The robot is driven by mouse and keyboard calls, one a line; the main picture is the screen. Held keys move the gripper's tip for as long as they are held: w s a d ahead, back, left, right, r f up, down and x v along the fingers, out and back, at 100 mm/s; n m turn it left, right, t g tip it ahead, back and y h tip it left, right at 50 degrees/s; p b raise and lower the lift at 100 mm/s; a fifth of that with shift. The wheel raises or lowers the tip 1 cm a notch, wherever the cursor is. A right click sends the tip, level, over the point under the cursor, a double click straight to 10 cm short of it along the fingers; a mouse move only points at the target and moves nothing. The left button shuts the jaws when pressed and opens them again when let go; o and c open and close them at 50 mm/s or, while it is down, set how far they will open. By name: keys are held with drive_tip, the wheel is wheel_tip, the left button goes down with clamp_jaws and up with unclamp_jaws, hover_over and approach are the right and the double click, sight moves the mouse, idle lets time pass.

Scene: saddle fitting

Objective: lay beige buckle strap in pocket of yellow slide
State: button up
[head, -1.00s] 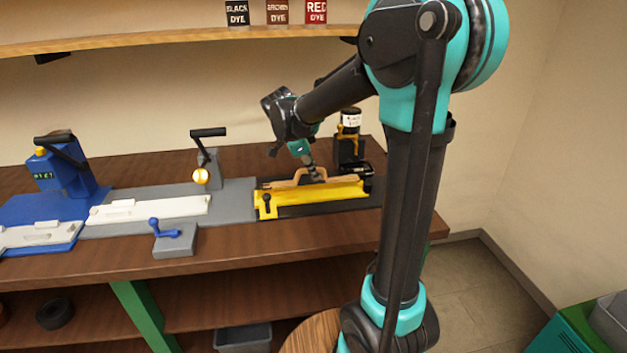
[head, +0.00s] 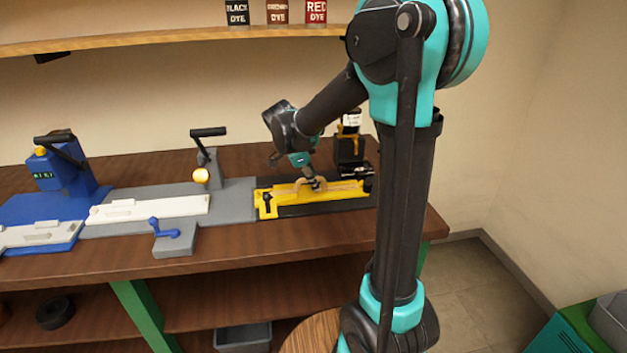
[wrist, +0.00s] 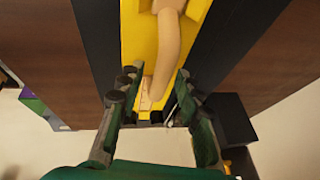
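The beige buckle strap (head: 343,186), with a raised curved loop, lies along the yellow slide (head: 266,204) and appears to be within its pocket. How fully it is seated is too small to tell. In the wrist view the strap (wrist: 168,45) runs lengthwise over the yellow slide (wrist: 133,30). My gripper (head: 314,184) is low over the middle of the slide, at the strap's loop. In the wrist view my gripper (wrist: 158,76) has its fingers apart on either side of the strap, with gaps showing at both sides.
The slide sits on a dark track (head: 325,208) on the wooden bench.

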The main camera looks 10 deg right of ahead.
drive_tip(key=v, duration=1.2)
